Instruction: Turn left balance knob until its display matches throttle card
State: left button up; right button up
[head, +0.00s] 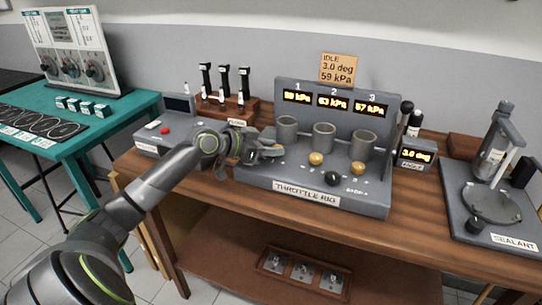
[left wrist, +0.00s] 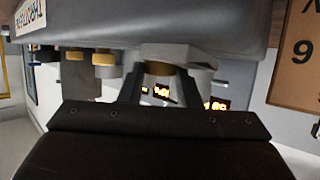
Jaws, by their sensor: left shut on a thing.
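The throttle rig (head: 310,198) stands on the bench with three grey cylinders and three lit displays. Display 1 (head: 297,98) reads about 59 kPa, its last digit blurred; display 2 (head: 332,102) reads 63 kPa and display 3 (head: 370,109) 57 kPa. The throttle card (head: 338,68) above reads IDLE, 3.0 deg, 59 kPa. My left gripper (head: 274,150) is shut at the rig's left knob, which it hides in the head view. In the left wrist view a brass-coloured knob (left wrist: 159,68) shows between the fingers. My right gripper is not in view.
Two brass knobs (head: 316,159) (head: 357,168) and a black knob (head: 332,179) are right of my gripper. An angle display (head: 416,154) reads 3.0 deg. A grey box with a red button (head: 165,131) stands left, a sealant stand (head: 490,205) right.

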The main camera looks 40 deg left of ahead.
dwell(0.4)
pick_arm(q)
jog(key=o, duration=1)
jog(key=shift+c, duration=0.2)
